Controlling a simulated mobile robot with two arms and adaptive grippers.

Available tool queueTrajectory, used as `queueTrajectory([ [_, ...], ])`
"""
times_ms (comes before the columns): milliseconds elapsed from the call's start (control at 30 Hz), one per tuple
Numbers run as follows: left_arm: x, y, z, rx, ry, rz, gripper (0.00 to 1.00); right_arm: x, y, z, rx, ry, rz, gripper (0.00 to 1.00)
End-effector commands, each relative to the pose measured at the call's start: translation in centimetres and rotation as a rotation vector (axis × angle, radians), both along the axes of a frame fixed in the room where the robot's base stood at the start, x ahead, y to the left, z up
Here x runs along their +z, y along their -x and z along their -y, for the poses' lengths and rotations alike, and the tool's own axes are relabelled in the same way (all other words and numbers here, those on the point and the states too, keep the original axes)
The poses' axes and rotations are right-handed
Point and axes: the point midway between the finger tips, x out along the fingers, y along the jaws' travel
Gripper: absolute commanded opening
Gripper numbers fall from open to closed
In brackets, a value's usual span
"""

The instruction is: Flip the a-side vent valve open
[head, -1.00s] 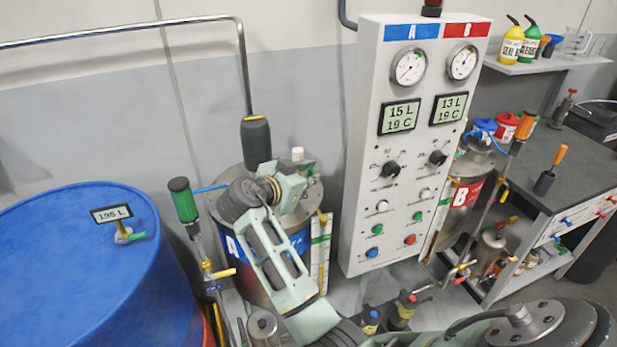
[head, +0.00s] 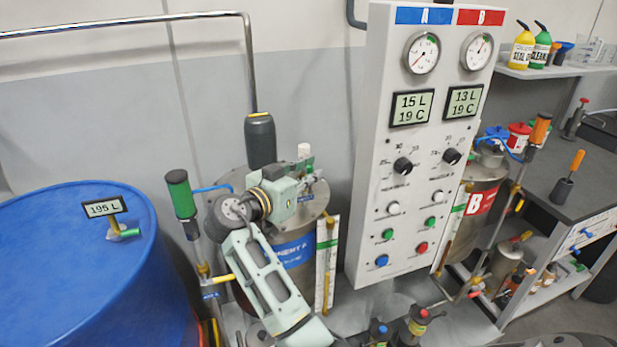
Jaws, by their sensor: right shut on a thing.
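The A-side tank, with a blue label band (head: 294,252) and a grey metal lid (head: 312,211), stands left of the control panel. My right gripper (head: 312,181) is over the back right of this lid, its arm rising from the bottom of the picture. Its jaws are shut on the small a-side vent valve, which the fingers mostly hide, so I cannot tell the angle of its handle. A small white-topped fitting (head: 304,151) stands up just behind the jaws. My left gripper is not in view.
The control panel (head: 416,160) with gauges, displays and knobs stands close right of tank A. A blue drum (head: 85,265) is at the left. A green-topped pump (head: 180,196) stands beside the arm. Tank B (head: 482,195) and a bench are at the right.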

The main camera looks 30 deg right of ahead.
Motion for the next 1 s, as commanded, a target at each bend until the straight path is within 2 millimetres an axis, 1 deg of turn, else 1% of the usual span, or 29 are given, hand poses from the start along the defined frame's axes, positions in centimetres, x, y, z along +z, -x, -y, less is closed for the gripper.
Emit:
queueTrajectory([
  [33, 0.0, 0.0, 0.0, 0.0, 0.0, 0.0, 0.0, 0.4, 0.0, 0.3, -0.003, 0.01, 0.003, 0.12],
  [100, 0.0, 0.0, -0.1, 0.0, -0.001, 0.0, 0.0, 0.4, 0.0, 0.3, -0.003, 0.008, 0.004, 0.18],
  [133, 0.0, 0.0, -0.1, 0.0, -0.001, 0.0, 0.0, 0.4, 0.0, 0.3, -0.002, 0.007, 0.003, 0.19],
  [367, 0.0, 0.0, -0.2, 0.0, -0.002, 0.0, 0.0, 0.2, 0.0, 0.1, -0.001, 0.004, 0.003, 0.19],
  [467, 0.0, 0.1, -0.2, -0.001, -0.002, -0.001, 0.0, 0.5, 0.0, 0.1, 0.0, 0.003, 0.004, 0.19],
  [567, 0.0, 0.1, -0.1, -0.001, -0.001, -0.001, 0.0, 1.6, 0.0, 0.1, -0.001, 0.003, 0.006, 0.19],
  [800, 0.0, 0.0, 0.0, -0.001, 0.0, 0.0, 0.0, 6.3, -0.1, 0.3, -0.003, 0.001, 0.009, 0.19],
  [900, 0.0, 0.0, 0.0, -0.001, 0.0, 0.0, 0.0, 8.0, 0.0, 0.4, -0.003, 0.002, 0.007, 0.19],
  [1000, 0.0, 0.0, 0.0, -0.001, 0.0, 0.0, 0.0, 9.2, -0.1, 0.4, -0.003, 0.003, 0.005, 0.19],
])
